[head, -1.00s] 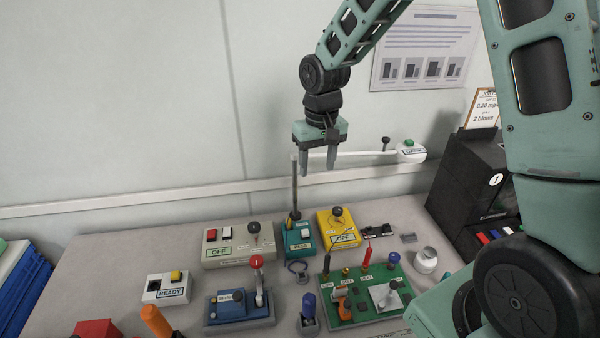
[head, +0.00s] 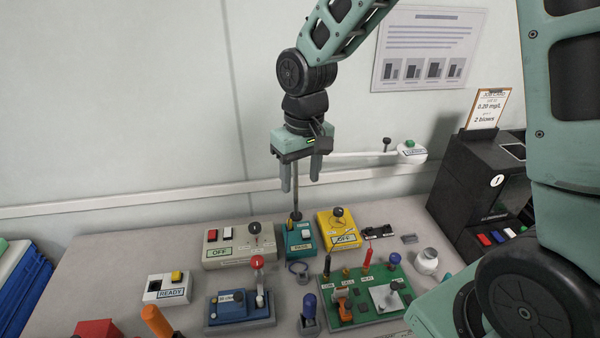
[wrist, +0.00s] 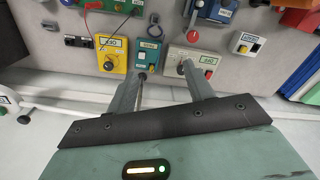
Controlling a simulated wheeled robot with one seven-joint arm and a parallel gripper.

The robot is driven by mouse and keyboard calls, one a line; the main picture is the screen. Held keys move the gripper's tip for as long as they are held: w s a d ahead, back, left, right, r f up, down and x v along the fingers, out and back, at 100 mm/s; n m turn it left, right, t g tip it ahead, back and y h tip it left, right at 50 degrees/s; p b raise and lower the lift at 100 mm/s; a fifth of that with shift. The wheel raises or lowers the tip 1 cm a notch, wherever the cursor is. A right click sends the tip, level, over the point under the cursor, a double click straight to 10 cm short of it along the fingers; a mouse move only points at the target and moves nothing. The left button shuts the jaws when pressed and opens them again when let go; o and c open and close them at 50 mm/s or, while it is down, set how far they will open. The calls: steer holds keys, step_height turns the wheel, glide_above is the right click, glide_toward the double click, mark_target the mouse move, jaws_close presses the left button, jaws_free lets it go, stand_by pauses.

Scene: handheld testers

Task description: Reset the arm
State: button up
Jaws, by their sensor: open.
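My gripper (head: 301,188) hangs above the back of the bench in the head view, fingers pointing down, open and empty. In the wrist view my gripper (wrist: 161,72) shows its two fingers spread apart. Below it in the head view stand the beige OFF box (head: 222,252), the teal tester (head: 299,238) with a thin upright rod (head: 296,200), and the yellow tester (head: 342,236). The rod passes behind my gripper, so its top is hidden. I see no contact between the fingers and any device.
A green board (head: 352,308) with plugs, a blue tester (head: 237,312) with a red-knobbed lever and a white READY box (head: 168,289) lie in front. A dark analyser (head: 478,190) stands right. A white arm with a green button (head: 409,148) is behind. Blue crates (head: 25,275) are left.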

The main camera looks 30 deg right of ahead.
steer(key=s+a+r+n, duration=0.2)
steer(key=s+a+n, duration=0.1)
steer(key=s, duration=0.7)
steer(key=s+a+r+n, duration=0.2)
steer(key=s+a, duration=0.3)
steer(key=s, duration=0.6)
steer(key=shift+s+a+n, duration=0.3)
steer(key=shift+a+n, duration=0.1)
steer(key=shift+n, duration=0.2)
